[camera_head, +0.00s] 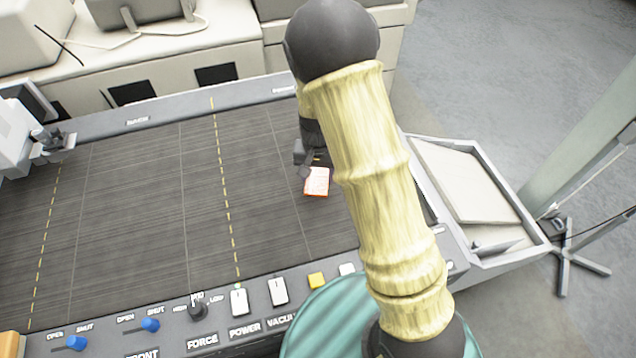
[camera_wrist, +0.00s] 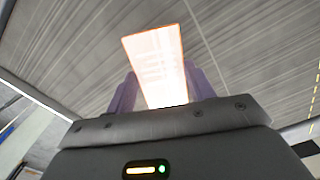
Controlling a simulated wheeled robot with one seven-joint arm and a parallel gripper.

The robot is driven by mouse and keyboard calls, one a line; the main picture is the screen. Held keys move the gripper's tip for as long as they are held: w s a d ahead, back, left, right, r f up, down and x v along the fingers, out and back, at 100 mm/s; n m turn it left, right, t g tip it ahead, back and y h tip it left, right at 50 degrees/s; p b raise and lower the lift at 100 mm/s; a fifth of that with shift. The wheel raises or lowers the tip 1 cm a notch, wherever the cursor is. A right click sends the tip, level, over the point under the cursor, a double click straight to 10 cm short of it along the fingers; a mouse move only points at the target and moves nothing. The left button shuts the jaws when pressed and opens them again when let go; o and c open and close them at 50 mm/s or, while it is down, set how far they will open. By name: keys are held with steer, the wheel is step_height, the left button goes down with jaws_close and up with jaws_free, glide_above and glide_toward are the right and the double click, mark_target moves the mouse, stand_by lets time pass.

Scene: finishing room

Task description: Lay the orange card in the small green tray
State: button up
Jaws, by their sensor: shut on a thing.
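The orange card (camera_head: 317,182) is a small flat piece with an orange edge and a pale printed face. It shows bright and washed out in the wrist view (camera_wrist: 157,65), standing out between the two purple fingers. My gripper (camera_head: 309,168) is shut on the card near one end, over the right part of the dark machine bed. My arm hides part of the gripper in the head view. I cannot tell how high the card is above the bed. I cannot make out a small green tray in either view.
The dark bed (camera_head: 140,200) has yellow dashed lines and wide clear room left of my gripper. A front panel (camera_head: 215,335) carries knobs and switches. A grey-rimmed side tray (camera_head: 535,240) with a pale board adjoins the right side. Pale cabinets (camera_head: 170,75) stand behind.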

mark_target(318, 179)
steer(key=shift+w+f, duration=0.1)
steer(key=shift+f, duration=0.75)
steer(key=shift+f+p, duration=0.65)
steer(key=shift+f, duration=1.2)
steer(key=shift+f, duration=0.25)
steer(key=o, duration=1)
